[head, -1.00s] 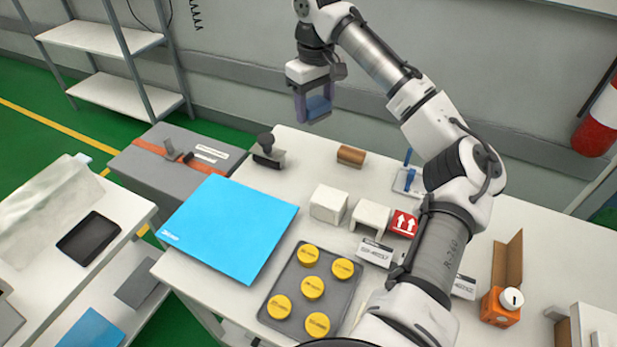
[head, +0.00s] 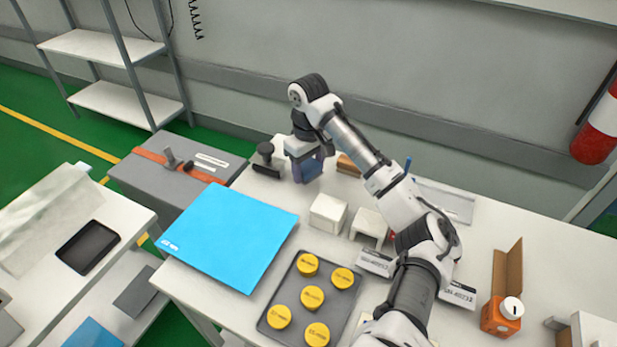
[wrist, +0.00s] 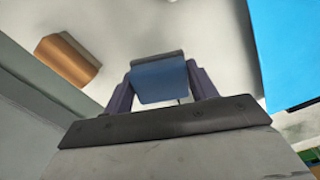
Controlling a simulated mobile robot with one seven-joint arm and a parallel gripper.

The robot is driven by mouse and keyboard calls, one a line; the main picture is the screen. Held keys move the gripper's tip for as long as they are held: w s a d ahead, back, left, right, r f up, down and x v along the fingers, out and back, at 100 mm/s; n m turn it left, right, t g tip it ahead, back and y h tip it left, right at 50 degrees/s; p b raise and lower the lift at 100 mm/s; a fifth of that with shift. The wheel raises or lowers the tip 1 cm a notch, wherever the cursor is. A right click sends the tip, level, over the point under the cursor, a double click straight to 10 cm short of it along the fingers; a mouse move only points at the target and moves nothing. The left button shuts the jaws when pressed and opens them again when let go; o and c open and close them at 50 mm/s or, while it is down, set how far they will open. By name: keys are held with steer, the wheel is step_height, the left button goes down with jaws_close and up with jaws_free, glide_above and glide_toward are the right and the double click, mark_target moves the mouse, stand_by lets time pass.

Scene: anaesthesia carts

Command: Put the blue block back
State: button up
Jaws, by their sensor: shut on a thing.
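The blue block (wrist: 158,79) is between the two purple-grey fingers of my gripper (wrist: 160,88) in the wrist view. My gripper (head: 308,172) is shut on it, pointing down, low over the back of the white table (head: 225,300) in the head view. There the block shows as a dark blue shape between the fingers. I cannot tell whether the block's underside touches the table.
A black-handled stamp (head: 266,160) stands just left of my gripper, and a brown block (head: 347,165) lies just right. A white cube (head: 328,213) is in front. A blue sheet (head: 232,235) lies at front left. A grey tray holds several yellow-topped discs (head: 312,297).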

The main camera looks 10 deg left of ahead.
mark_target(308, 187)
steer(key=shift+f, duration=2)
steer(key=o, duration=1)
steer(key=shift+f, duration=0.15)
step_height(308, 187, up, 12)
steer(key=shift+r+b, duration=0.15)
steer(key=shift+b, duration=0.15)
